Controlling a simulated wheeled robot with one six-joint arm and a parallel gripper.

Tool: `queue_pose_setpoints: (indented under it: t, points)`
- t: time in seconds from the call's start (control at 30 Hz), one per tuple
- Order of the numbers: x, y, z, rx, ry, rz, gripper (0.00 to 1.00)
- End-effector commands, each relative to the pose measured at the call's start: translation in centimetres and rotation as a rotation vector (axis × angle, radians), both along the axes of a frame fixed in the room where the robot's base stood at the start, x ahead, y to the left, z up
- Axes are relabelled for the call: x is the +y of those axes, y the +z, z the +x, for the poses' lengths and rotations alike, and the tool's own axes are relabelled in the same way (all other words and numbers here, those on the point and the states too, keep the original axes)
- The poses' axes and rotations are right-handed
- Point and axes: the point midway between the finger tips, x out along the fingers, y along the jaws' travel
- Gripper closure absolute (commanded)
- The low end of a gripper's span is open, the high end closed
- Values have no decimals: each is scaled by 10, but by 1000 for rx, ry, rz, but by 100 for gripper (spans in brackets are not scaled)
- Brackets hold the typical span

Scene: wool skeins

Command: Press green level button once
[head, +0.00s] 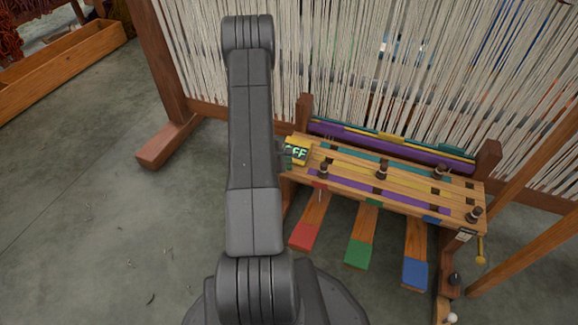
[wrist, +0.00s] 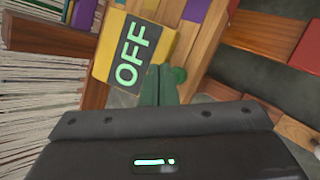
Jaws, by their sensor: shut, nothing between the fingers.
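A yellow box with a dark panel reading OFF in green letters (wrist: 132,58) sits at the end of the wooden loom bench. It also shows in the head view (head: 299,152), its left part covered. My gripper (wrist: 160,84) is shut and empty, with its narrow dark-green tips right beside the OFF panel. A small rounded green piece (wrist: 179,74) shows at the tips; I cannot tell whether it is the button or whether the tips touch it. In the head view my arm hides most of the gripper. A green-ended pedal (head: 358,253) hangs below the bench.
A red-ended pedal (head: 304,235) and a blue-ended pedal (head: 416,273) flank the green one. Several dark knobs stand on the slatted bench (head: 400,193). Pale warp threads (head: 340,60) rise behind it. A wooden trough (head: 65,68) lies far left. Grey floor (head: 110,230) is clear at left.

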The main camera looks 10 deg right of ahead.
Motion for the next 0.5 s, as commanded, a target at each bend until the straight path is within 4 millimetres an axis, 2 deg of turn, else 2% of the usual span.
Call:
queue_pose_setpoints:
  t: [0.5]
  points:
    - [0,-10,0,0,0,0,100]
